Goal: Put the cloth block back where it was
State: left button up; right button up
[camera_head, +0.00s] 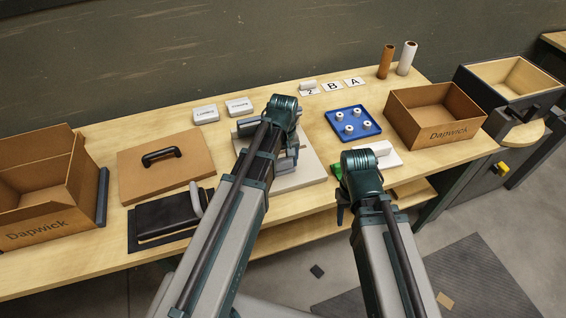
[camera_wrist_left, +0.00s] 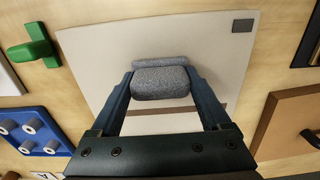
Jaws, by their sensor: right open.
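The cloth block (camera_wrist_left: 160,82), dark grey, speckled and rounded, is between my left gripper's fingers in the left wrist view, with both fingertips against its ends. A similar grey strip shows just beyond it. Below it is the pale flat board (camera_wrist_left: 220,40), which also shows in the head view (camera_head: 312,168). I cannot tell whether the block touches the board. In the head view my left gripper (camera_head: 284,160) is over this board, and its arm hides most of the block. My right gripper (camera_head: 343,203) is open at the table's front edge, partly hidden by its arm.
A blue tray (camera_head: 363,132) with white rollers, a green piece (camera_wrist_left: 32,47) and a white block (camera_head: 380,149) lie right of the board. A black-handled wooden board (camera_head: 150,178) and black pad (camera_head: 155,220) lie left. Cardboard boxes (camera_head: 45,232) (camera_head: 440,133) stand at both sides.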

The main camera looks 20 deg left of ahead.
aim_at(283, 159)
pick_arm(q)
jog(key=shift+o, duration=1.4)
notch_tip(283, 159, up, 12)
jog(key=p, duration=1.3)
jog(key=s+d+m+y, duration=0.1)
jog(key=s+d+m, duration=0.9)
jog(key=s, duration=0.4)
jog(key=shift+s+d+r+m+b, duration=0.15)
jog(key=shift+d+r+m+b, duration=0.05)
jog(key=shift+d+m+b, duration=0.1)
